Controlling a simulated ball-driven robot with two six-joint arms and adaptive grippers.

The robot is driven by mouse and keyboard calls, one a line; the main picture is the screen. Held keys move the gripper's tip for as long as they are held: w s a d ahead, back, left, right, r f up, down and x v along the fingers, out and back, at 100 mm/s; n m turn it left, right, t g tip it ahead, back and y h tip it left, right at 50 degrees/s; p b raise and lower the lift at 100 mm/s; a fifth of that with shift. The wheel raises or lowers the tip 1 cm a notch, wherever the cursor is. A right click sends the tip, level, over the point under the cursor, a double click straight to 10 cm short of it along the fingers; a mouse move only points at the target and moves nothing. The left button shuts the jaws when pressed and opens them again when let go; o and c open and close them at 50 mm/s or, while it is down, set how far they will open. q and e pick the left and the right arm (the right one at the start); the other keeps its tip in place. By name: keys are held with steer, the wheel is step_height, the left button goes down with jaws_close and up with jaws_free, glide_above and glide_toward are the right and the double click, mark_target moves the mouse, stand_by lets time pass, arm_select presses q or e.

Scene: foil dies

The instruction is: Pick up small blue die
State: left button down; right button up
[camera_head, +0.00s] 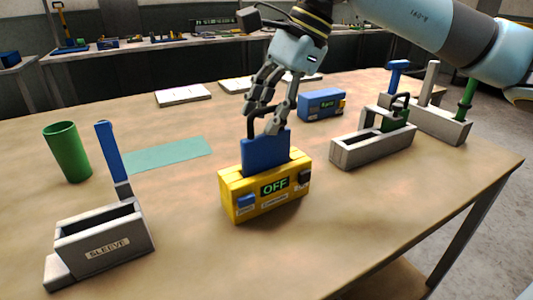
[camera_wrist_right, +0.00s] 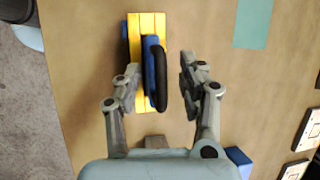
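A flat blue die (camera_head: 266,151) with a black handle stands upright in a yellow heater box (camera_head: 266,196) whose display reads OFF. My right gripper (camera_head: 262,112) is above it, fingers pointing down around the handle. In the right wrist view the right gripper (camera_wrist_right: 163,82) is open, with the blue die (camera_wrist_right: 150,72) and its black handle (camera_wrist_right: 160,78) between the fingers, apart from both. The yellow box (camera_wrist_right: 134,35) shows beneath. No second blue die of this kind is in view for comparing size. My left gripper is out of view.
A grey sleeve holder (camera_head: 104,243) with an upright blue bar (camera_head: 110,150), a green cup (camera_head: 67,151) and a teal mat (camera_head: 167,154) are on the left. A grey rack with a green die (camera_head: 394,133) and a blue box (camera_head: 321,105) are on the right.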

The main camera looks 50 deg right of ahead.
jaws_close()
steer(key=shift+r, duration=0.1)
stand_by(0.6)
